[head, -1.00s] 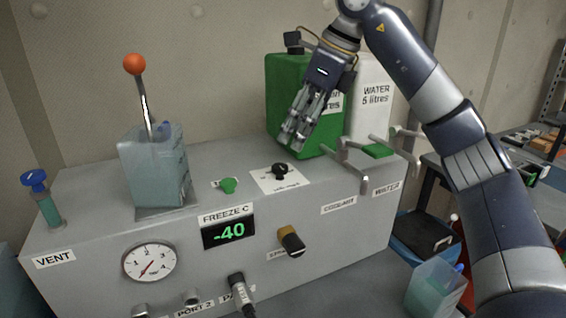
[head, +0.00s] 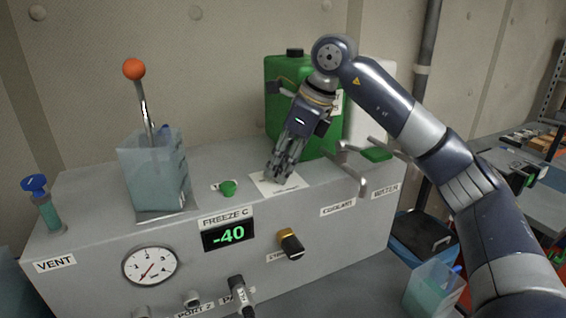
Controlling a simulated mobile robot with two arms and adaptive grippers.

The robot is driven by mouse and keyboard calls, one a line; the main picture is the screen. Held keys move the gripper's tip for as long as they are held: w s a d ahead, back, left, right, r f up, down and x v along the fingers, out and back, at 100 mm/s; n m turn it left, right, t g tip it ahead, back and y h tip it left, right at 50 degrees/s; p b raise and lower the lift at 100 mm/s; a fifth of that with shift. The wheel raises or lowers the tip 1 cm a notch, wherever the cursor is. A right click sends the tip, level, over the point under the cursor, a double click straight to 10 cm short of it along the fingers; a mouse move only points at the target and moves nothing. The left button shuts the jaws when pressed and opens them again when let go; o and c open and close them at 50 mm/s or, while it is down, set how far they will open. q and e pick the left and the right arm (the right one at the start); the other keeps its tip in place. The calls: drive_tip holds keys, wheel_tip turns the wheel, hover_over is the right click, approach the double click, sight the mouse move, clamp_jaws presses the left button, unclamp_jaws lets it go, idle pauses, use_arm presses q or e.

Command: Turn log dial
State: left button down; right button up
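The log dial is a small black knob on a white label card (head: 262,185) on top of the grey machine (head: 330,240). The knob itself is now hidden behind my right gripper (head: 279,181). The gripper points down with its fingertips at the card, where the knob stands. I cannot tell whether the fingers are closed on the knob or only around it. My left gripper is not in view.
A green knob (head: 228,188) sits just left of the card. A green canister (head: 287,95) and a white water canister (head: 372,125) stand behind. An orange-balled lever (head: 134,70) rises at the left. Metal valve handles (head: 362,182) are at the right. The display (head: 229,233) reads -40.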

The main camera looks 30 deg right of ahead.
drive_tip(key=shift+c, duration=0.7)
